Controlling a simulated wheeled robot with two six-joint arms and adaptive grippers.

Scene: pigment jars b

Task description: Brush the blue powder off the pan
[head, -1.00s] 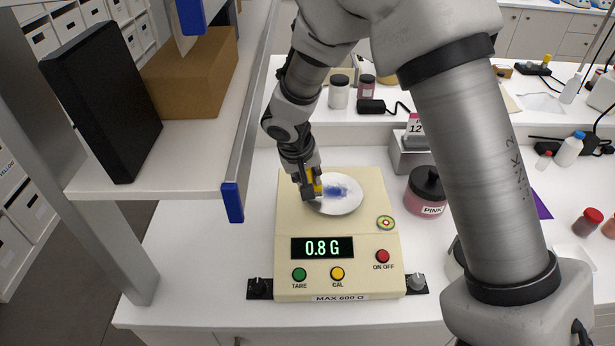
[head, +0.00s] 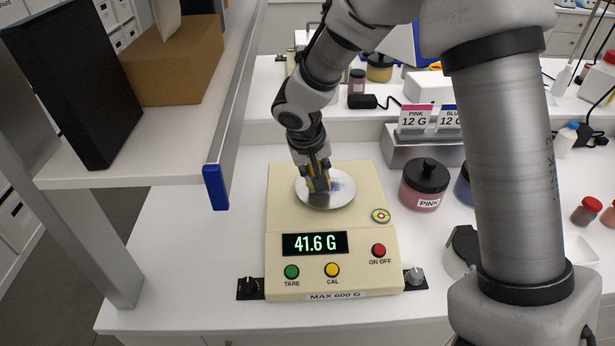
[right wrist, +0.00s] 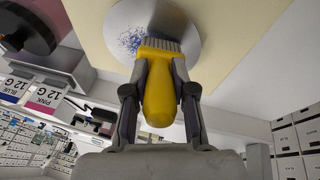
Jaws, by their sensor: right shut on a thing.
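The round white pan (head: 312,200) sits on the cream scale (head: 285,222), whose display reads 41.6 G. Blue powder (head: 343,187) lies on the pan beside the brush; in the right wrist view it shows as scattered blue specks (right wrist: 131,42). My right gripper (head: 318,178) is shut on the yellow handle of a brush (right wrist: 159,90). The brush's grey bristles (right wrist: 165,44) are over the pan and appear to touch it. My left gripper is not in view.
A pink jar (head: 424,185) with a black lid stands right of the scale, with a blue jar (head: 463,186) beside it. A card holder (head: 425,148) is behind them. A shelf (head: 140,160) overhangs the left. Bare bench (head: 180,270) lies left of the scale.

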